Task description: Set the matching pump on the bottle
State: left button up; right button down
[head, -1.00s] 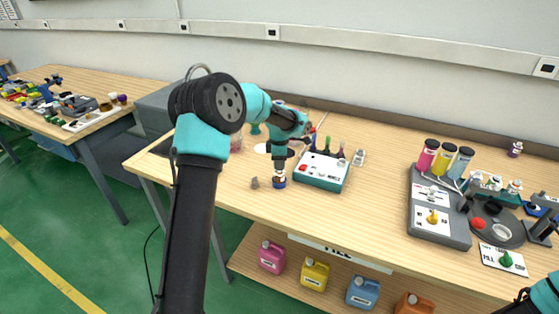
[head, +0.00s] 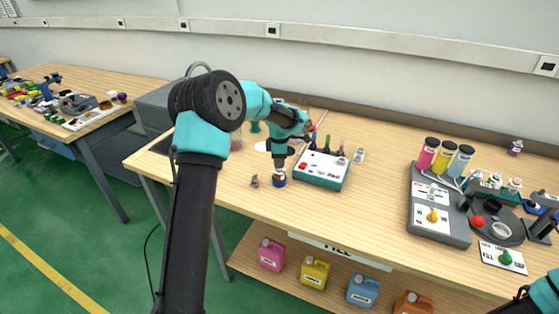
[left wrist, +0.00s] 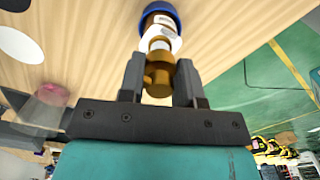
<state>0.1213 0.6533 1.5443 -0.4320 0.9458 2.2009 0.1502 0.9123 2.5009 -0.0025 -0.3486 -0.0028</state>
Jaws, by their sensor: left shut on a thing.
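My left gripper (left wrist: 160,85) is shut on a gold-brown pump (left wrist: 158,72) in the left wrist view. The bottle (left wrist: 160,38), with a white label, lies in line with the pump, just beyond the fingertips. A blue ring (left wrist: 160,10) surrounds its far end. The pump appears to meet the bottle's neck, but I cannot tell whether it is seated. In the head view the left gripper (head: 279,163) points down over the bottle, whose blue base (head: 279,181) stands on the table. The pump is too small to make out there.
A small grey-brown piece (head: 254,181) lies just left of the bottle. A white and teal box (head: 322,169) with coloured pegs stands close to its right. A grey dispenser with coloured tubes (head: 440,205) and a dark turntable (head: 492,230) are farther right. Table between is clear.

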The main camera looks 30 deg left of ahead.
pick_arm(q)
jog(key=shift+f, duration=0.75)
dwell(1.5)
jog(key=o, duration=1.5)
jog(key=shift+r, duration=0.15)
jog(key=shift+r, duration=3.6)
